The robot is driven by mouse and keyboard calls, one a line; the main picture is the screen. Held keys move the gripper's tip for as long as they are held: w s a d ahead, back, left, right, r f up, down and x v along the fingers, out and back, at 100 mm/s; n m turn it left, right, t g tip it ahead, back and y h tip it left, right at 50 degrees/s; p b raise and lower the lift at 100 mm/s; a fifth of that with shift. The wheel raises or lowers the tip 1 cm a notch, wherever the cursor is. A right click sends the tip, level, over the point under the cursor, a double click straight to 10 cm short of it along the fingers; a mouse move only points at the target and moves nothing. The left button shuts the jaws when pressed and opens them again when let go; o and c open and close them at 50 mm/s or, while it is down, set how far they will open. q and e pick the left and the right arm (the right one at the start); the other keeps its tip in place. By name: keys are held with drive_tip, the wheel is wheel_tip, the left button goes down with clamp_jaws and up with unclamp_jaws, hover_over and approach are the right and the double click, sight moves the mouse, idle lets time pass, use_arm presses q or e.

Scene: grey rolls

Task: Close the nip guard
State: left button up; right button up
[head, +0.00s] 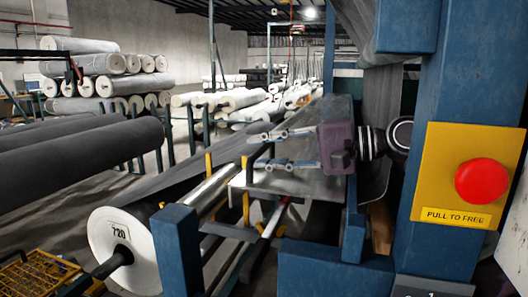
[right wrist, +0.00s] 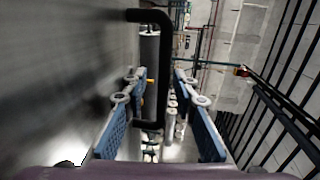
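The nip guard appears to be the smooth grey metal panel (head: 300,183) on the blue machine frame. It stands slanted, with a gap under its lower edge. In the right wrist view the panel (right wrist: 60,80) fills the left side. A black U-shaped handle (right wrist: 163,75) sticks out from it. My right gripper (head: 257,151) is in front of the panel, with its fingers pointing left. Its fingers are apart, and the handle shows between them in the right wrist view (right wrist: 155,82); I cannot tell whether they touch it. My left gripper is not in view.
A red button (head: 481,181) on a yellow plate sits on the blue post at the right. A white roll end marked 720 (head: 124,250) and a blue post (head: 177,250) stand at lower left. Dark rolls (head: 80,155) lie at the left; pale rolls are stacked behind.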

drive_tip(key=v, duration=1.2)
drive_tip(key=shift+f, duration=0.1)
drive_tip(key=shift+a, duration=0.1)
